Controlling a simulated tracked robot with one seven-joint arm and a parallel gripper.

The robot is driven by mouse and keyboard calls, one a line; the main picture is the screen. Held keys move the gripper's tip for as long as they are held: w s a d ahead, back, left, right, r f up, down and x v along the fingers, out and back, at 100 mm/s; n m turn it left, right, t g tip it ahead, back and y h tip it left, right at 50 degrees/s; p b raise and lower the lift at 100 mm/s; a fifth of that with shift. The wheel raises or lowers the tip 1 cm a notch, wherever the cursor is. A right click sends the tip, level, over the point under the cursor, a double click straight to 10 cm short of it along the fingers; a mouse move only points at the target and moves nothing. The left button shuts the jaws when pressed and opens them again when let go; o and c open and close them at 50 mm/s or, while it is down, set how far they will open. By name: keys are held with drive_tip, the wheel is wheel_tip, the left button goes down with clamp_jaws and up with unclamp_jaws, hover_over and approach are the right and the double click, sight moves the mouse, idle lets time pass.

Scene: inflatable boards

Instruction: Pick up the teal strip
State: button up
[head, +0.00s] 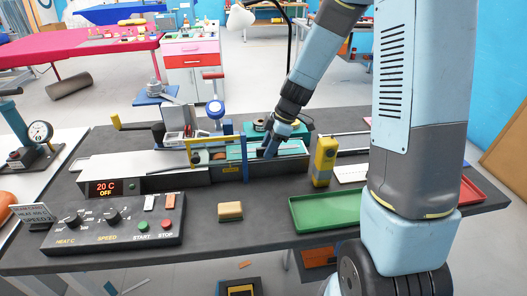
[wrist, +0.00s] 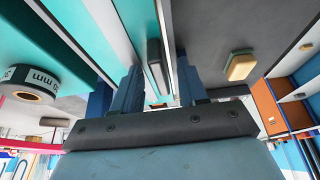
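A narrow teal strip (head: 236,153) appears to lie along the pale bed of the long welding machine (head: 150,165), partly hidden by the yellow frame and my gripper. In the wrist view a teal band (wrist: 141,28) runs beside a white band and a grey bar, down toward the gap between my fingers. My gripper (head: 268,150) points down over the right part of the bed. In the wrist view its two blue fingers (wrist: 157,92) stand apart, with the bands between them. I cannot tell whether they touch the strip, and its lower end is hidden by the gripper body.
A yellow device (head: 324,161) stands close right of my gripper. A blue-and-yellow frame (head: 215,152) stands to its left. A tape roll (head: 260,125) sits behind; it also shows in the wrist view (wrist: 32,82). A green tray (head: 325,210) and a tan block (head: 230,211) lie in front.

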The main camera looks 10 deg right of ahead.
clamp_jaws()
drive_tip(key=shift+r, duration=0.1)
idle(0.3)
